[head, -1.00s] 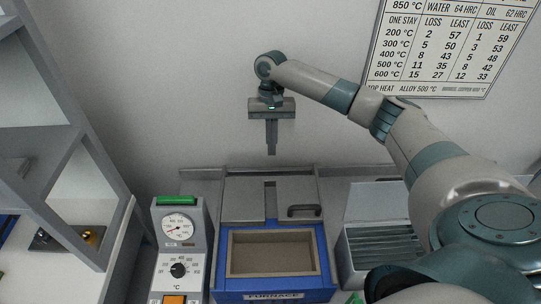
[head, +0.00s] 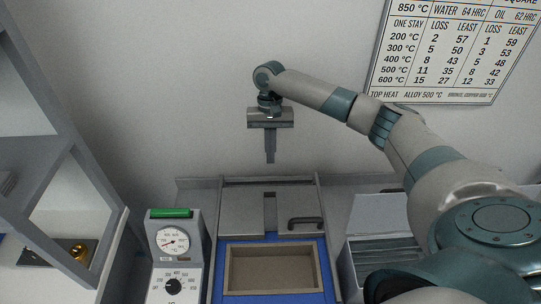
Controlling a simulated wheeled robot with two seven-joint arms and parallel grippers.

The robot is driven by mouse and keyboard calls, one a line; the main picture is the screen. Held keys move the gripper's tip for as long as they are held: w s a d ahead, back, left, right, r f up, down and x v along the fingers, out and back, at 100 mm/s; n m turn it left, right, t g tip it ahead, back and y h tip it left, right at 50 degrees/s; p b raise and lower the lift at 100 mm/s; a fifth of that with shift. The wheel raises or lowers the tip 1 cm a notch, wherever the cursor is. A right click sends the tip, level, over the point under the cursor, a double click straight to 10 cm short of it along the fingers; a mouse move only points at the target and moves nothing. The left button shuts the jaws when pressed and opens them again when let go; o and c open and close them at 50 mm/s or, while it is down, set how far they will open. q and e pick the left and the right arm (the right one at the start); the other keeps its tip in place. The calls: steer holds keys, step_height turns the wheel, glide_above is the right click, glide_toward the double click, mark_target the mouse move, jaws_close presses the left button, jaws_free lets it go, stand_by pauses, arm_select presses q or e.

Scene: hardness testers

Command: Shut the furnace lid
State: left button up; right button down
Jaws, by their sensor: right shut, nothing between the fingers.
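The blue furnace (head: 218,282) stands on the bench at the lower middle, with its tan-rimmed chamber (head: 272,270) open and empty. The grey furnace lid (head: 241,214) lies behind the opening, clear of the chamber, with a slot down its middle. A dark handle (head: 305,222) is on the lid's right part. My right gripper (head: 270,160) is shut and empty, pointing down in front of the wall, above and behind the lid and apart from it. My left gripper is not in view.
A control box with a dial gauge (head: 173,240) and knob stands left of the furnace. An open grey box (head: 385,248) with dark slats stands to the right. A grey shelf (head: 75,215) is at far left. A printed chart (head: 450,50) hangs on the wall.

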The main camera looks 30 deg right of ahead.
steer(key=p+x, duration=0.2)
steer(key=x, duration=0.6)
steer(key=shift+f, duration=0.25)
steer(key=shift+s+a, duration=0.1)
steer(key=shift+s, duration=0.05)
